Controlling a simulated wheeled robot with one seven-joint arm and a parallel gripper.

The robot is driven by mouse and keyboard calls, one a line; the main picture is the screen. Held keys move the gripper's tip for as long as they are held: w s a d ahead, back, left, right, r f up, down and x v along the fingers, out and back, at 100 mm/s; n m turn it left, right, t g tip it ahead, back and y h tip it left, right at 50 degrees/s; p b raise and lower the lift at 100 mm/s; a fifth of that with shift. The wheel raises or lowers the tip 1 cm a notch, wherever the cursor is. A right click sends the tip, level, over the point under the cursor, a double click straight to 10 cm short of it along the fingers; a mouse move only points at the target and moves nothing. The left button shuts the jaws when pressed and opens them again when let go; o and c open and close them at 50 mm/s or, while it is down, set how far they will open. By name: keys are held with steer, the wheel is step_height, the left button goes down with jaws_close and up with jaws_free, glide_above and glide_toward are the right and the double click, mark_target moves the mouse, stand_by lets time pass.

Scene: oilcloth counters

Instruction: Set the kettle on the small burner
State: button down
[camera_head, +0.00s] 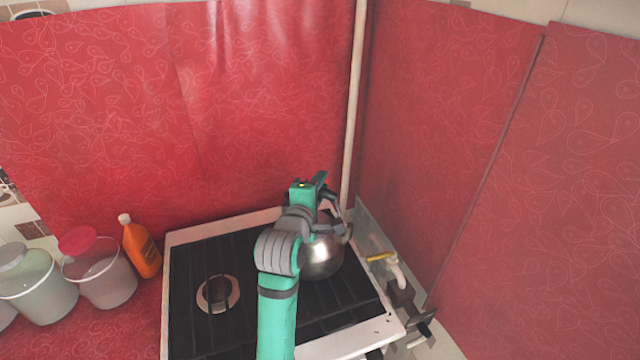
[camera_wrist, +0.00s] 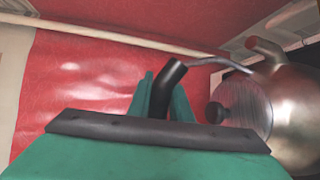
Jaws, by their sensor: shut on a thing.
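The kettle (camera_head: 322,260) is round, shiny metal and sits at the right part of the stove top, partly hidden behind my arm. In the wrist view the kettle (camera_wrist: 293,122) fills the right side, with its lid knob, spout and dark handle showing. My gripper (camera_head: 328,198) is above the kettle. In the wrist view my gripper (camera_wrist: 168,98) is closed around the dark handle. I cannot tell whether the kettle touches the grate. One round burner (camera_head: 218,293) shows uncovered on the left of the stove. Other burners are hidden by the grate, kettle and arm, so sizes cannot be compared.
The stove (camera_head: 205,229) has a white rim and black grates. An orange bottle (camera_head: 141,248) and several lidded tubs (camera_head: 103,277) stand left of it. A pale pipe (camera_head: 354,110) rises in the corner behind. A yellow-handled valve (camera_head: 381,256) is at the right edge.

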steer(key=shift+f, duration=0.25)
steer(key=c, duration=1.5)
jaws_free()
steer(key=shift+c, duration=0.2)
steer(key=shift+s+a+f, duration=0.1)
steer(key=shift+f, duration=0.1)
steer(key=v, duration=1)
steer(key=shift+s+r, duration=0.2)
steer(key=shift+s, duration=0.05)
